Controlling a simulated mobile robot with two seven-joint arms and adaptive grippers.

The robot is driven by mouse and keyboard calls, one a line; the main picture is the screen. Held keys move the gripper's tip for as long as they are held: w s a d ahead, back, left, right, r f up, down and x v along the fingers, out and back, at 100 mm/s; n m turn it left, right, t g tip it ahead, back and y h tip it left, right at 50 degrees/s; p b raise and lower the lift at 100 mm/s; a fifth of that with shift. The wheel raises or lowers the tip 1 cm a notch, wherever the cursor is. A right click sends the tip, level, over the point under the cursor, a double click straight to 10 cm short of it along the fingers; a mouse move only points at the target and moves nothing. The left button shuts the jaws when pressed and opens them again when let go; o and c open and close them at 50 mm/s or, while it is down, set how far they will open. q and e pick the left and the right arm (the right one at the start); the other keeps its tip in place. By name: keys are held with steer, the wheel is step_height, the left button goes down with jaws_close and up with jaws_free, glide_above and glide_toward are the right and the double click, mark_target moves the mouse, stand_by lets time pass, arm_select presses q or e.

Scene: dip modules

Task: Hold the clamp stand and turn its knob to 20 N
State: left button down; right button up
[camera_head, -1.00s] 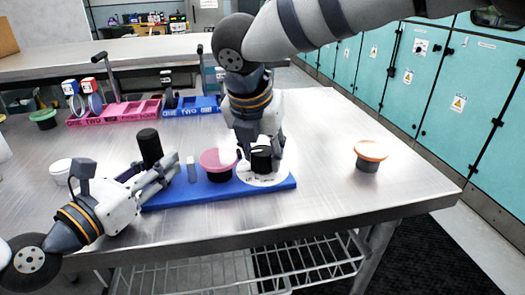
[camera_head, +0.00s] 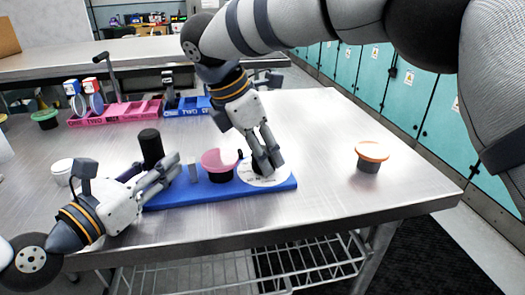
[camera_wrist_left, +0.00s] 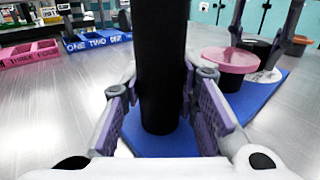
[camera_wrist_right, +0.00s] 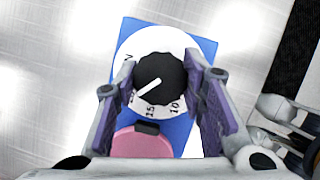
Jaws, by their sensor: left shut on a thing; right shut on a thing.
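The clamp stand has a blue base (camera_head: 190,197), a black upright post (camera_head: 151,147), a pink-topped part (camera_head: 219,160) and a black knob (camera_wrist_right: 161,77) on a white dial (camera_wrist_right: 125,52). My left gripper (camera_head: 166,173) is shut on the post, which stands between its fingers in the left wrist view (camera_wrist_left: 160,75). My right gripper (camera_head: 268,163) is shut on the knob from above. In the right wrist view the knob's white pointer line aims lower left, past the 15 mark, at a label partly hidden beside the left finger. The 10 and 15 marks are readable.
An orange-topped black piece (camera_head: 371,156) stands alone at the right. A white cup (camera_head: 62,171) is left of the post. Pink (camera_head: 118,113) and blue (camera_head: 187,106) trays are at the back. The table's front edge is close to the base.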

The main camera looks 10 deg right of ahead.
arm_select(q)
steer(key=shift+f, duration=0.1)
arm_select(e)
steer(key=shift+m, duration=0.4)
steer(key=o, duration=1.2)
steer(key=v, duration=1.2)
steer(key=shift+a, duration=0.1)
arm_select(q)
steer(key=c, duration=1.1)
jaws_free()
arm_select(e)
steer(key=shift+w, duration=0.1)
